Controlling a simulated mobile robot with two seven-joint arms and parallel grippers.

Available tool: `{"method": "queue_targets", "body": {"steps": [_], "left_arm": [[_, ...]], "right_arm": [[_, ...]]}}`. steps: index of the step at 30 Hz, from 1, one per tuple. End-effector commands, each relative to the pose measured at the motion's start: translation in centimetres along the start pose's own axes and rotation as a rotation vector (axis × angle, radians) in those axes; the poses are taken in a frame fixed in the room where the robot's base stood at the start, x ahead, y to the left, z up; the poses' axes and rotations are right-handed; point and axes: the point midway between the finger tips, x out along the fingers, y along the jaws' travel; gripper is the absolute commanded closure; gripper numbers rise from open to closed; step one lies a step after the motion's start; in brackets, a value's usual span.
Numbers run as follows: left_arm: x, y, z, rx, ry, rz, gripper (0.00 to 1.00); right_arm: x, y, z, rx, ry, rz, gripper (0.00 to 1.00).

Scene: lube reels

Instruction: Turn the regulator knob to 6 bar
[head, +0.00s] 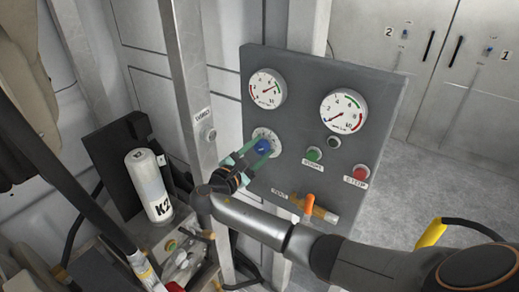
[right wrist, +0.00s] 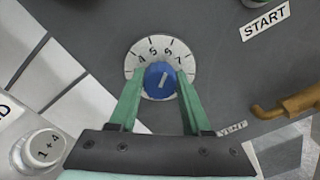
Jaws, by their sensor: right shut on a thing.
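The regulator knob (head: 263,146) is blue, on a round white dial on the grey panel. In the right wrist view the knob (right wrist: 160,80) has a pale pointer mark that tilts up and slightly right.
Two pressure gauges, left (head: 267,89) and right (head: 344,111), sit above. The green start button (head: 314,154), red stop button (head: 360,173) and orange-handled vent valve (head: 309,204) are to the right and below. A white K2 canister (head: 149,187) stands left.

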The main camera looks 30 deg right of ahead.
Motion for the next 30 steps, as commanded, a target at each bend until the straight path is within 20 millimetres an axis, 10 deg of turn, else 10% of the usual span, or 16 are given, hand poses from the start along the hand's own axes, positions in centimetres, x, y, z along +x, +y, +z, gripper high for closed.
{"method": "queue_targets", "body": {"steps": [1, 2, 9, 20, 30], "left_arm": [[0.0, 0.0, 0.0, 0.000, 0.000, 0.000, 0.44], [0.0, 0.0, 0.0, 0.000, 0.000, 0.000, 0.44], [0.0, 0.0, 0.0, 0.000, 0.000, 0.000, 0.44], [0.1, 0.0, 0.1, 0.000, 0.000, 0.000, 0.44], [0.8, -0.1, 0.9, 0.000, 0.000, 0.000, 0.44]], "right_arm": [[-0.1, -0.1, -0.1, -0.002, 0.003, -0.002, 1.00], [-0.1, -0.1, -0.1, -0.002, 0.003, -0.002, 0.50], [0.0, -0.1, -0.1, -0.002, 0.001, -0.001, 0.23], [-0.7, 0.0, -0.1, -0.001, 0.002, 0.001, 0.22], [-7.5, -0.1, -0.3, 0.000, 0.005, 0.000, 0.22]]}}
